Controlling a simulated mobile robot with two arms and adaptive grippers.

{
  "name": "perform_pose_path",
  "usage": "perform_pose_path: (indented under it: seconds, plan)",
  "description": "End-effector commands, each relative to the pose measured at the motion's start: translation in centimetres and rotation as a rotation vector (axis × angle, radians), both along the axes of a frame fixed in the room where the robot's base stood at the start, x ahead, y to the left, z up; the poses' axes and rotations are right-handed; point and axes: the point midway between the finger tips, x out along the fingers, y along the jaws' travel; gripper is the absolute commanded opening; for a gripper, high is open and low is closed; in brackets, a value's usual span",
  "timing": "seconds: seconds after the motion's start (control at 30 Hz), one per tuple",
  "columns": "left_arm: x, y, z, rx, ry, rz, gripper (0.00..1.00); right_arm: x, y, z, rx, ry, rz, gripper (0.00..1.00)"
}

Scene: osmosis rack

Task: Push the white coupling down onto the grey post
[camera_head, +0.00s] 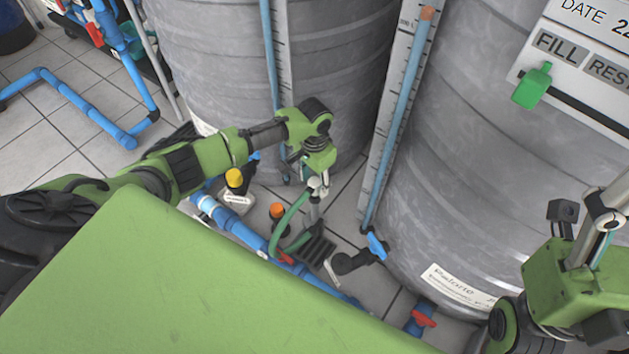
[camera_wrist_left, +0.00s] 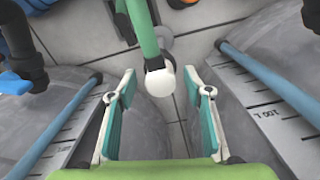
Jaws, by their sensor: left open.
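The white coupling (camera_wrist_left: 160,80) sits on the end of a green hose (camera_wrist_left: 142,28) in the left wrist view. In the head view the white coupling (camera_head: 316,185) is small, just below my left gripper (camera_head: 314,176). In the wrist view my left gripper (camera_wrist_left: 160,94) is open, with one teal-padded finger on each side of the coupling and gaps between. The grey post (camera_head: 313,212) seems to stand below the coupling in the head view; whether they touch I cannot tell. My right gripper (camera_head: 604,225) is partly seen at the right edge, its jaw opening unclear.
Large grey tanks (camera_head: 470,150) stand close on both sides, with measuring scales (camera_head: 396,110) and blue tubes. Blue pipe (camera_head: 245,233), a yellow-capped part (camera_head: 234,178), an orange-capped part (camera_head: 277,210) and a black grate (camera_head: 312,248) crowd the floor around the post.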

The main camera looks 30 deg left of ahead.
Motion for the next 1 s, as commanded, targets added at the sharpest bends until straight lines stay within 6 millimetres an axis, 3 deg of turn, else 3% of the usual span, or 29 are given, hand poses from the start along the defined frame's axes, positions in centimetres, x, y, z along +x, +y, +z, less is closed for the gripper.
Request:
perform_pose_path:
  seconds: [0.17,0.4,0.6,1.0]
  plan:
    - [0.1,0.0,2.7,-0.001,-0.005,-0.001,0.46,0.0,0.1,0.0,-0.003,-0.001,0.0,0.69]
    - [0.2,0.0,7.9,-0.001,-0.005,-0.001,0.46,0.0,0.1,0.0,-0.005,-0.001,0.002,0.69]
    - [0.1,0.0,10.8,0.0,-0.004,0.0,0.46,0.0,0.1,0.0,-0.006,-0.002,0.002,0.69]
    - [0.1,0.0,11.7,0.0,-0.001,0.0,0.46,0.0,0.1,0.0,-0.006,-0.002,0.002,0.69]
